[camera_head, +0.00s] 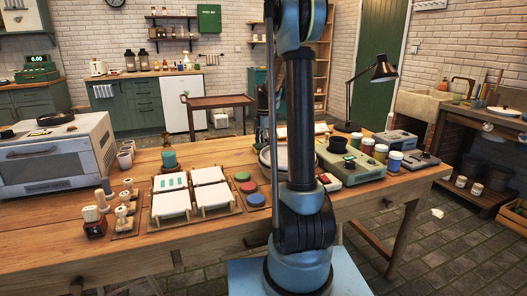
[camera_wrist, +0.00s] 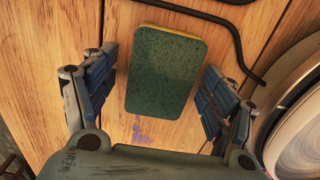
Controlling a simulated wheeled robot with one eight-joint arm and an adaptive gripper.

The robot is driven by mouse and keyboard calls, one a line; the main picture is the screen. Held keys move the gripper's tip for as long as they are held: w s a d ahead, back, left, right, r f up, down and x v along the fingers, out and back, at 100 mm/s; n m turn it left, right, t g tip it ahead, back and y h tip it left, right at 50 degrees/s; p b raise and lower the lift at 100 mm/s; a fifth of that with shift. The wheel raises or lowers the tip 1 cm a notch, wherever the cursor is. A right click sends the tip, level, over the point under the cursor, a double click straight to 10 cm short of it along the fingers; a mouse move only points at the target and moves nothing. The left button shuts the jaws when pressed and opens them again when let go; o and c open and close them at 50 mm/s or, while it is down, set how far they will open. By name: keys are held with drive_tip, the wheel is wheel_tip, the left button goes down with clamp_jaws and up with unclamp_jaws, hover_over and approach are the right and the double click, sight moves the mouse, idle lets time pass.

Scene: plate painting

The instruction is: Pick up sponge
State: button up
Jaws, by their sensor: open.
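The sponge (camera_wrist: 164,72) has a dark green scouring top and a thin yellow edge. It lies flat on the wooden table in the wrist view. My gripper (camera_wrist: 161,64) is open, with one blue-grey finger on each side of the sponge. A strip of bare wood shows between the sponge and each finger, so they look apart from it. In the head view my arm hides the sponge and my gripper.
A round plate or disc (camera_wrist: 300,135) is close to the right finger in the wrist view. A dark cable (camera_wrist: 232,32) curves past the sponge's far end. In the head view, a green-grey machine (camera_head: 350,166) and paint jars (camera_head: 394,161) stand right of my arm.

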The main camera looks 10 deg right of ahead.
drive_tip(key=c, duration=0.8)
drive_tip(key=shift+c, duration=0.2)
wheel_tip(320, 180, up, 10)
idle(0.3)
drive_tip(key=shift+o, duration=0.9)
drive_tip(key=c, duration=0.4)
